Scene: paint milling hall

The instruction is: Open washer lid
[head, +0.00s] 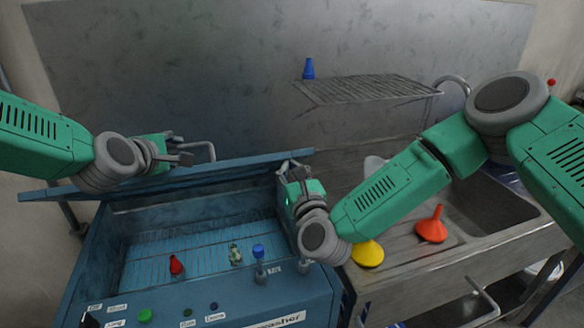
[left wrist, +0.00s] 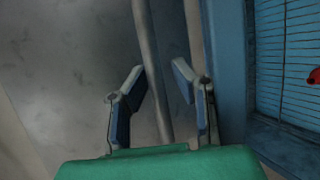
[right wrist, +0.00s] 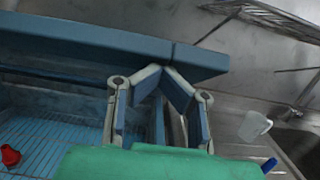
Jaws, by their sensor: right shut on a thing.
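The blue washer (head: 200,290) stands at the lower left with its tub showing. Its blue lid (head: 235,164) is raised and seen nearly edge-on in the head view; its edge also crosses the right wrist view (right wrist: 90,45). My right gripper (head: 285,168) is at the lid's right end, its fingertips closed together at the lid edge; what lies between them is partly hidden.
A red item (head: 176,265) and a small greenish item (head: 235,254) are in the tub. To the right are a yellow funnel (head: 368,254), an orange funnel (head: 432,227) and a sink (head: 485,198). A wire rack (head: 370,90) with a blue cone (head: 309,69) is on the wall.

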